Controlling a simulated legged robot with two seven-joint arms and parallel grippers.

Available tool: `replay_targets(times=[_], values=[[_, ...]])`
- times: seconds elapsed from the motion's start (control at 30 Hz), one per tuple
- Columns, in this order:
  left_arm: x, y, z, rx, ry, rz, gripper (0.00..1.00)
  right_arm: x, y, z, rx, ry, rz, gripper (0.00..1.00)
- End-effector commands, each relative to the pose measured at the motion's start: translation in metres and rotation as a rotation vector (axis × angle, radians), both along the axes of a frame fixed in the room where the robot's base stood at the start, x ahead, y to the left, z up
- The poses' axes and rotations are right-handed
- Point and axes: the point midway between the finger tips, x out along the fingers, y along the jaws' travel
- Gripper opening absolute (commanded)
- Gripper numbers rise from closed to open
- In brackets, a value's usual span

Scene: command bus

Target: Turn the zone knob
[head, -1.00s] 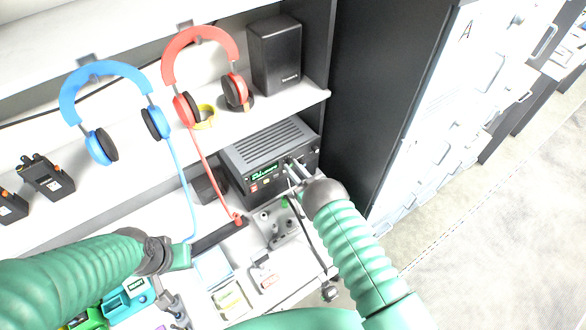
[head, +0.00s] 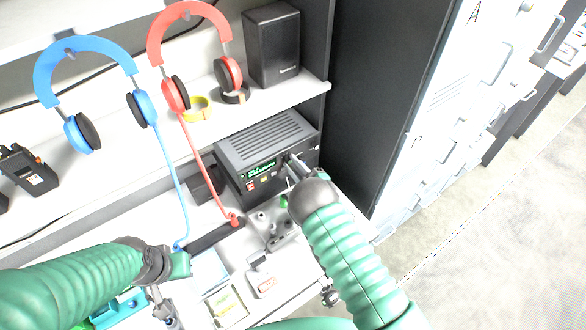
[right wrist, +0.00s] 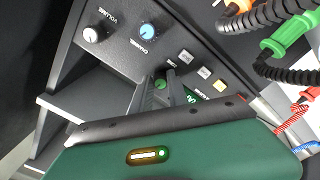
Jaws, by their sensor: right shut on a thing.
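The grey radio (head: 266,150) stands on the desk under the shelf, its lit green display facing out. In the right wrist view its panel shows a white knob (right wrist: 91,34) marked VOLUME, a blue knob (right wrist: 148,31) marked CHANNEL and a small green knob (right wrist: 160,84). The green knob's label is hidden; by elimination it looks like the zone knob. My right gripper (head: 291,166) reaches the panel's right part. In the right wrist view its fingers (right wrist: 163,89) are shut around the green knob. My left gripper (head: 164,300) hangs low over the desk's left part, its fingers unclear.
Blue headphones (head: 95,88) and red headphones (head: 188,58) hang above, with cords running down to the desk. A black speaker (head: 271,46) stands on the shelf. A dark cabinet side (head: 381,100) closes off the right. Small boxes (head: 226,301) lie in front.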

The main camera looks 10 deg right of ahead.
Motion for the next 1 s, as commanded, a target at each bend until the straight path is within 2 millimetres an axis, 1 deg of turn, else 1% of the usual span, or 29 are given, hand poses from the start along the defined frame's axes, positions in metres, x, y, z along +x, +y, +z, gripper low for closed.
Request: replay_targets(times=[0.03,0.1,0.3,0.5,0.7,1.0], values=[[0.0,0.0,-0.008,0.0,0.0,0.0,0.0,-0.001,0.001,-0.005,-0.04,-0.014,0.003,0.0],[0.0,0.0,-0.013,0.0,0.0,0.0,0.0,0.0,0.002,-0.004,-0.099,-0.04,0.003,0.0],[0.0,0.0,-0.025,0.0,0.0,0.0,0.0,-0.001,0.002,-0.004,-0.255,-0.102,0.003,0.0],[0.0,0.0,-0.034,0.0,0.0,0.0,0.0,-0.001,0.001,-0.004,-0.373,-0.149,0.004,0.0],[0.0,0.0,-0.039,0.0,0.0,0.0,0.0,-0.001,0.002,-0.004,-0.445,-0.176,0.006,0.0],[0.0,0.0,-0.04,0.0,0.0,0.0,0.0,-0.001,0.002,-0.003,-0.479,-0.187,0.006,0.0]])
